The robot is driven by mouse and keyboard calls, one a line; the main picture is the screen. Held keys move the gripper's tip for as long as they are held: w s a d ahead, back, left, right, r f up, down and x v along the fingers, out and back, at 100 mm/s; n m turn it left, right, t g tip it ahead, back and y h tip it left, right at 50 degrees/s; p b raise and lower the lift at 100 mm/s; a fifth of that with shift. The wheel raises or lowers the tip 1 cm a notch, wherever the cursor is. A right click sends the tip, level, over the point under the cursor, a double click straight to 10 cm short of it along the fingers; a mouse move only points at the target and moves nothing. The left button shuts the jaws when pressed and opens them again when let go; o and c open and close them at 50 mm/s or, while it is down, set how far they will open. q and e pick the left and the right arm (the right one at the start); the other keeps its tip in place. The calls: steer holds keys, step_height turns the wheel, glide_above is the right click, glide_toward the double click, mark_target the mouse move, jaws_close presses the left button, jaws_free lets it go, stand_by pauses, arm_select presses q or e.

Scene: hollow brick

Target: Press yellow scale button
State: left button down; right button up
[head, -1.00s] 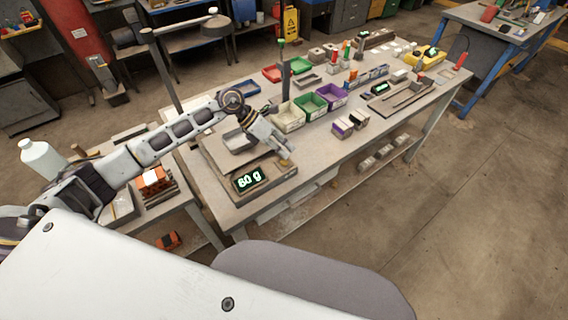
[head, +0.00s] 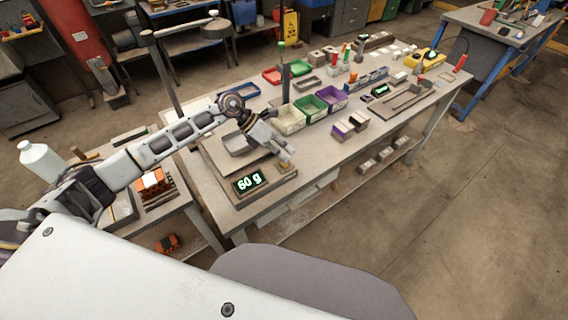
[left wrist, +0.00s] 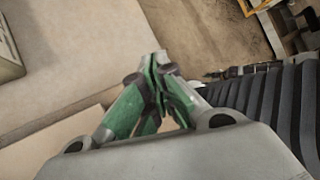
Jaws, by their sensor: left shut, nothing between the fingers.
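The scale (head: 215,161) sits on the near left end of the long workbench, with a metal pan (head: 238,144) on top. Its display (head: 249,181) faces me and reads 60 g in green. My left gripper (head: 289,161) is over the scale's right front corner, to the right of the display. It is shut and empty, pointing down. In the left wrist view its green-sided fingers (left wrist: 157,72) meet at the tips. I cannot make out the yellow button; the fingers may hide it. I cannot tell whether the fingertips touch the scale. My right gripper is not in view.
Green (head: 309,107) and purple (head: 331,96) bins stand on the bench beyond the gripper. A post (head: 285,75) rises behind the bins. The near bench edge by the small boxes is clear.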

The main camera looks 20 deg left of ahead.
arm_select(q)
steer(key=shift+f+b, duration=0.4)
stand_by(0.8)
steer(key=shift+f+b, duration=0.3)
steer(key=shift+f, duration=0.05)
stand_by(0.9)
steer(key=shift+r, duration=0.1)
steer(key=shift+r+p, duration=0.35)
steer(key=shift+r, duration=0.3)
stand_by(0.4)
